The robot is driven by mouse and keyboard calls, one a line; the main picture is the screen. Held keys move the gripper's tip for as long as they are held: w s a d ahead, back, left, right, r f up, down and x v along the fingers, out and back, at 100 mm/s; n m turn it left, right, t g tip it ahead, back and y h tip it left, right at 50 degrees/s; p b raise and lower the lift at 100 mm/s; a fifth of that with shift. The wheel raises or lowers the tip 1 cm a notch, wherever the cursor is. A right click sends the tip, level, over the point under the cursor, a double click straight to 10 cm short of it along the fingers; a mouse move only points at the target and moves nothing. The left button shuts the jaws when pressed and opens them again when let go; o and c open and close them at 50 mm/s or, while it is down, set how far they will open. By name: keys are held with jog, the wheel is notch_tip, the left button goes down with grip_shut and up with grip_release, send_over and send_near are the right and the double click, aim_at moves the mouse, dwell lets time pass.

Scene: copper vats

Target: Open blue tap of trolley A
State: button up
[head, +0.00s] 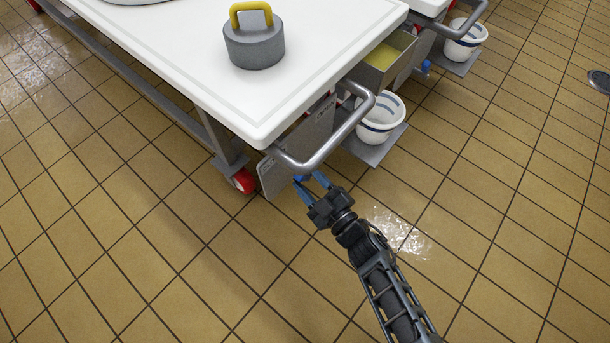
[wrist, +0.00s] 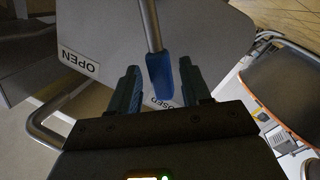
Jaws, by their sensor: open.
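The blue tap handle (wrist: 160,78) is on a grey metal lever in the wrist view. It lies between my two open fingers, with a gap visible on each side. Behind it is a grey plate (wrist: 110,35) with an OPEN label (wrist: 78,63) on the left. A second label (wrist: 163,103), partly hidden, ends in "OSED" and sits by the handle's tip. In the head view my gripper (head: 313,182) is open under the trolley's push bar (head: 335,137), beside the plate (head: 272,177). The tap handle is mostly hidden there. I cannot read which trolley this is.
The white trolley top (head: 185,60) carries a grey weight with a yellow handle (head: 254,42). A white bucket with blue bands (head: 380,120) stands on a low shelf to the right. Another trolley with a bucket (head: 463,42) is behind. The tiled floor around my arm is clear.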

jog(key=shift+x, duration=1.1)
grip_shut()
